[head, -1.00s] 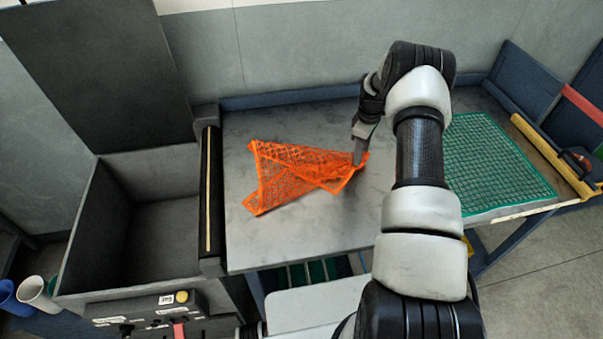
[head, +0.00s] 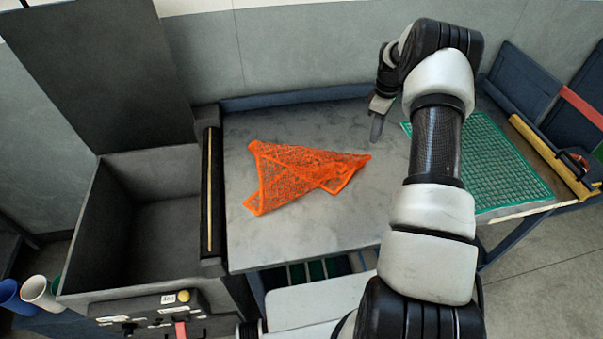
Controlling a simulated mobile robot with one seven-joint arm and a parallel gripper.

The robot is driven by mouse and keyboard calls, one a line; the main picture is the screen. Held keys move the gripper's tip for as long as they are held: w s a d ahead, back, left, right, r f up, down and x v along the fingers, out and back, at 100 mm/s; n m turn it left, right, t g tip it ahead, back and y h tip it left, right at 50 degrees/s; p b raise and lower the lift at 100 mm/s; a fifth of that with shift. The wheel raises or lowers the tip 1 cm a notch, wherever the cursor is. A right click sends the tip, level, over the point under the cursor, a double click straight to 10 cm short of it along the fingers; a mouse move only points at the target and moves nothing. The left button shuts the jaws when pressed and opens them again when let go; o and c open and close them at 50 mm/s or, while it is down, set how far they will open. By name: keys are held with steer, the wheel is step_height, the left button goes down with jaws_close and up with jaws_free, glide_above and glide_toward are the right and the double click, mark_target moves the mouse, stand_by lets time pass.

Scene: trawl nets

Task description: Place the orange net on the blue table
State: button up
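The orange net (head: 295,172) lies loosely folded on the grey top of the blue-framed table (head: 300,235), left of my arm. Its right corner is pointed and nothing holds it. My gripper (head: 376,130) is above the table, just beyond and to the right of that corner, apart from the net. It is seen side-on with what looks like one finger, so its opening does not show.
A green net (head: 500,165) lies flat at the table's right end, partly behind my arm. A yellow bar (head: 552,158) edges that end. A deep grey bin (head: 165,225) adjoins the table's left. The table's front middle is clear.

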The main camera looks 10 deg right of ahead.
steer(key=a+f, duration=0.1)
steer(key=a, duration=0.1)
steer(key=s+a+f, duration=0.1)
steer(key=a+f, duration=0.1)
steer(key=shift+a+f, duration=0.1)
steer(key=shift+f, duration=0.05)
jaws_close()
steer(key=shift+s+a+f, duration=0.15)
steer(key=shift+a+f, duration=0.05)
steer(key=shift+f, duration=1.35)
steer(key=shift+f, duration=0.15)
step_height(320, 180, down, 4)
steer(key=b, duration=0.4)
steer(key=shift+f, duration=0.1)
step_height(320, 180, up, 9)
steer(key=p, duration=0.3)
steer(key=shift+p, duration=0.3)
